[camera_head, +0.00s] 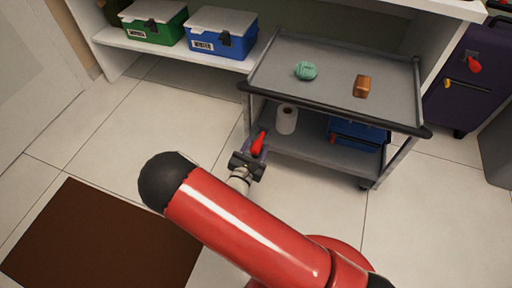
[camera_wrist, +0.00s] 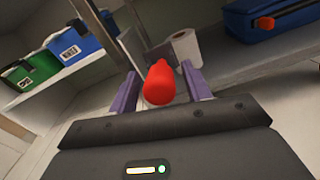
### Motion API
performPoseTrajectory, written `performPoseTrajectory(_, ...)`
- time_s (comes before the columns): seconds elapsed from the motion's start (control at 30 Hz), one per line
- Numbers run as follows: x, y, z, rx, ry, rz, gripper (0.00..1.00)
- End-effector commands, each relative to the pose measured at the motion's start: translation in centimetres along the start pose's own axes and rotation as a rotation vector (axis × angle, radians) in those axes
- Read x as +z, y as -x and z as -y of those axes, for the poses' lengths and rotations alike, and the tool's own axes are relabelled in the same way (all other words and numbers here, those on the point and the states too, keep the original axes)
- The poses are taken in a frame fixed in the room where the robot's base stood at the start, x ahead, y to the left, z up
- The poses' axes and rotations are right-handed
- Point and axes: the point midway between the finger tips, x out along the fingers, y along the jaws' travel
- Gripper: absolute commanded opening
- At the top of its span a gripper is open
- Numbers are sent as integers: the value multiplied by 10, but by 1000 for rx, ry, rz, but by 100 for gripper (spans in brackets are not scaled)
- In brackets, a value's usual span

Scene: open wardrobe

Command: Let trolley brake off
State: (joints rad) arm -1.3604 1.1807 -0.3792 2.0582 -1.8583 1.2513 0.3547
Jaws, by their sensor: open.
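The grey two-shelf trolley (camera_head: 330,78) stands right of centre in the head view. A red lever (camera_head: 258,142), which I take to be the brake, is at the left corner of its lower shelf. My gripper (camera_head: 256,150) is at this lever. In the wrist view the red lever (camera_wrist: 160,83) shows between the two purple fingers of my gripper (camera_wrist: 160,92). The fingers are open, one on each side of it. I cannot tell whether either finger touches it. The lever's base is hidden.
A paper roll (camera_head: 287,119) and a blue case (camera_head: 357,134) are on the lower shelf. A green ball (camera_head: 306,71) and a brown block (camera_head: 362,86) lie on top. Green (camera_head: 153,23) and blue (camera_head: 220,36) boxes sit on the wardrobe shelf.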

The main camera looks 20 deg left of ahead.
Motion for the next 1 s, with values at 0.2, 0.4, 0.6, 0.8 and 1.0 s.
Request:
performPoseTrajectory(0.2,0,0,0,0,0,0,45)
performPoseTrajectory(0.4,0,0,0,-1,0,1,18)
performPoseTrajectory(0.6,0,0,0,-1,0,1,0)
performPoseTrajectory(0.8,2,0,0,-2,-1,-6,0)
performPoseTrajectory(1.0,10,-1,-1,-15,1,-61,0)
